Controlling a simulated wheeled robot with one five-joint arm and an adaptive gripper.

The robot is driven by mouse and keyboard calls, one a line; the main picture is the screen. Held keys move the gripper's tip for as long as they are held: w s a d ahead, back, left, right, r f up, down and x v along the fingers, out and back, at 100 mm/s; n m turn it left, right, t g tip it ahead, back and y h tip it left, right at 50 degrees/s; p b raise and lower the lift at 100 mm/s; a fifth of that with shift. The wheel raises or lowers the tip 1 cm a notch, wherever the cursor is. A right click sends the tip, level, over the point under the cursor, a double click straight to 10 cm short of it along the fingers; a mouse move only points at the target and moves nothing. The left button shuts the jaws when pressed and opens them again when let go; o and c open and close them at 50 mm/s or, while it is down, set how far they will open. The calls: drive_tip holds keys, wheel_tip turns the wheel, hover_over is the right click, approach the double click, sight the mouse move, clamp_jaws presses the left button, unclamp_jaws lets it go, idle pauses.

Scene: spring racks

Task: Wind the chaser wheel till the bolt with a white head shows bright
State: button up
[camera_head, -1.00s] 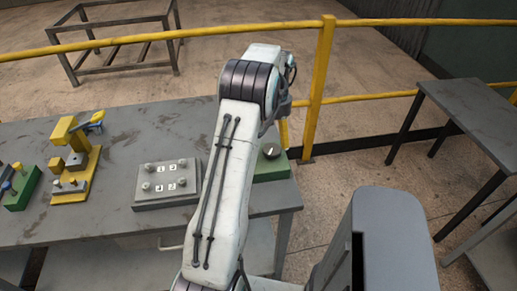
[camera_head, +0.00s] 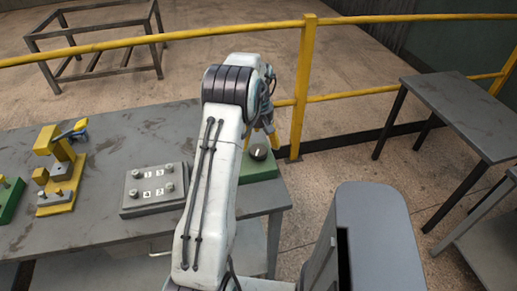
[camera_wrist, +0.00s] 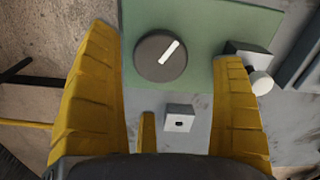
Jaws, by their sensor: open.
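A dark round knob with a white line, which looks like the chaser wheel (camera_wrist: 160,58), sits on a green plate (camera_wrist: 205,22) in the wrist view. It also shows at the bench's right end in the head view (camera_head: 258,152). My gripper (camera_wrist: 165,45) is open, its yellow fingers on either side of the wheel with gaps between. In the head view my gripper (camera_head: 267,128) hangs just above and behind the wheel. A bolt with a white head (camera_wrist: 262,83) sticks out of a small block beside the right finger. I cannot tell whether it is lit.
A small pale box with a dark slot (camera_wrist: 180,120) stands below the wheel. A grey panel with several knobs (camera_head: 154,190) and a yellow fixture (camera_head: 60,170) stand on the bench (camera_head: 90,228). A yellow railing (camera_head: 300,90) runs behind; another table (camera_head: 460,105) is right.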

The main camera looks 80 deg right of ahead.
sight(258, 149)
drive_tip(key=shift+f+p, duration=0.3)
drive_tip(key=shift+f, duration=1.8)
drive_tip(key=shift+c, duration=0.4)
drive_tip(key=c, duration=1.1)
drive_tip(key=shift+m, duration=0.3)
